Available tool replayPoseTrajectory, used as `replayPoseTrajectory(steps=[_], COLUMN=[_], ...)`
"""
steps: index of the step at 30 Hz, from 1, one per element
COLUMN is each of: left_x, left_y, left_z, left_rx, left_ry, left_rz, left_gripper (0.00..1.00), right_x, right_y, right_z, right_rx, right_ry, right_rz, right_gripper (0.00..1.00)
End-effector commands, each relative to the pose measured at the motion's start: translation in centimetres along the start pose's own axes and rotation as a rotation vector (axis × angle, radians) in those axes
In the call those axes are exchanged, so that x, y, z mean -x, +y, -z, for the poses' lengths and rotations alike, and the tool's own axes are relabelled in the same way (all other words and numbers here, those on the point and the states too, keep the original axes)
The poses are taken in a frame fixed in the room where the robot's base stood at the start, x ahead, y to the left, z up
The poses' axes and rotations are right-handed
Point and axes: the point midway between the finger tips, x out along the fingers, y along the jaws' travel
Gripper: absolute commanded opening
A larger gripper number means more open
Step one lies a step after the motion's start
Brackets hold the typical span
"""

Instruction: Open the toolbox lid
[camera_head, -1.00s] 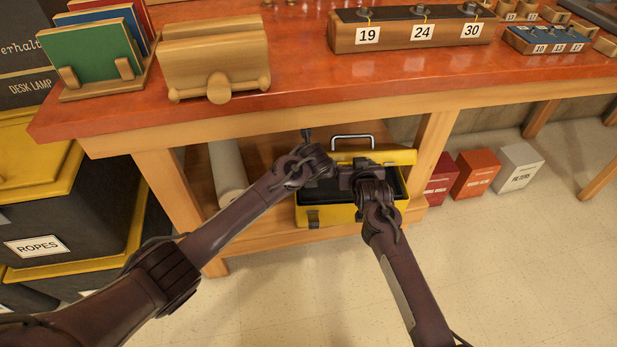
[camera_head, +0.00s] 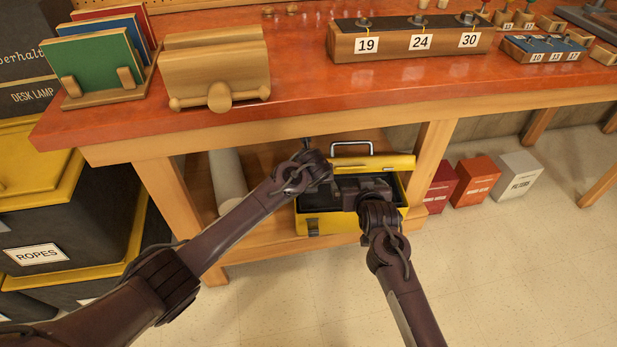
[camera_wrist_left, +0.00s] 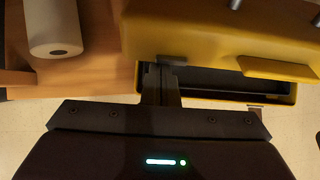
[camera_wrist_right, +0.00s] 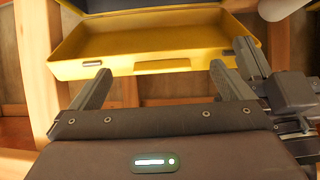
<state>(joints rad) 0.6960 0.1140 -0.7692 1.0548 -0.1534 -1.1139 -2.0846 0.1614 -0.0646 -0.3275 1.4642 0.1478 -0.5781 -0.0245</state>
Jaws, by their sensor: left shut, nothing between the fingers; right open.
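The yellow toolbox (camera_head: 349,224) stands on the shelf under the bench, its dark interior showing. Its yellow lid (camera_head: 398,163) is raised at the back, with the metal handle (camera_head: 352,143) above; the lid also fills the upper right of the left wrist view (camera_wrist_left: 215,45). My left gripper (camera_head: 326,172) is at the lid's left part; in the left wrist view its shut fingers (camera_wrist_left: 160,82) are at the lid's edge, contact unclear. My right gripper (camera_head: 362,190) is over the box opening. In the right wrist view its open fingers (camera_wrist_right: 160,75) face a hollow yellow part, with nothing between them.
A pale roll (camera_head: 228,181) lies left of the toolbox. The wooden bench leg (camera_head: 433,150) stands close on the right, with small boxes (camera_head: 478,182) beyond it. The red bench top (camera_head: 300,80) overhangs the shelf. The floor in front is clear.

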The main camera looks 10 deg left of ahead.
Motion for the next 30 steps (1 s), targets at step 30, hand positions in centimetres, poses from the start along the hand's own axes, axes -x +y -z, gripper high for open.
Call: replayPoseTrajectory(steps=[30], left_x=[-0.1], left_y=[0.2], left_z=[0.1], left_rx=[0.001], left_ry=[0.002], left_rz=[-0.004], left_gripper=[0.00], right_x=[20.0], right_y=[3.9], right_z=[-35.5], right_rx=[0.026], right_ry=[-0.879], right_rz=[0.035], right_gripper=[1.00])
